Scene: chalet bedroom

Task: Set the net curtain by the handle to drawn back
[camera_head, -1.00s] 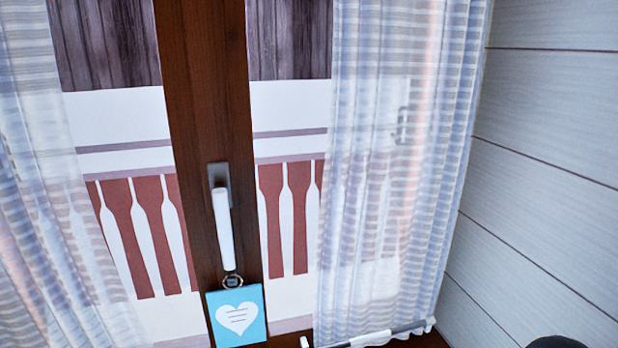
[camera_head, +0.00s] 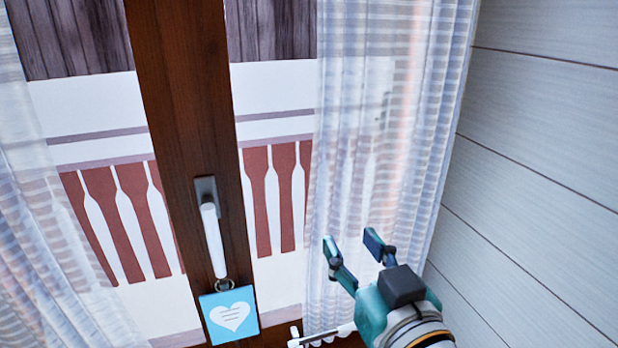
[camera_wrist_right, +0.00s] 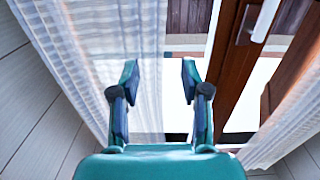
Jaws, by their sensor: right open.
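A sheer white striped net curtain (camera_head: 395,120) hangs in folds at the right of the window in the head view. It also shows at the left of the right wrist view (camera_wrist_right: 110,45). A slim rod (camera_head: 322,336) with a white end and grey shaft lies across its lower part, partly hidden by my right arm. The white window handle (camera_head: 213,240) is on the brown frame, left of this curtain. My right gripper (camera_head: 353,242) is open and empty in front of the curtain's lower part; in its wrist view the fingers (camera_wrist_right: 160,75) stand apart. My left gripper is not visible.
A second net curtain (camera_head: 50,250) hangs at the left. A blue heart tag (camera_head: 230,315) hangs below the window handle. A pale plank wall (camera_head: 540,150) bounds the right side. The brown window frame (camera_head: 185,100) runs down between the panes.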

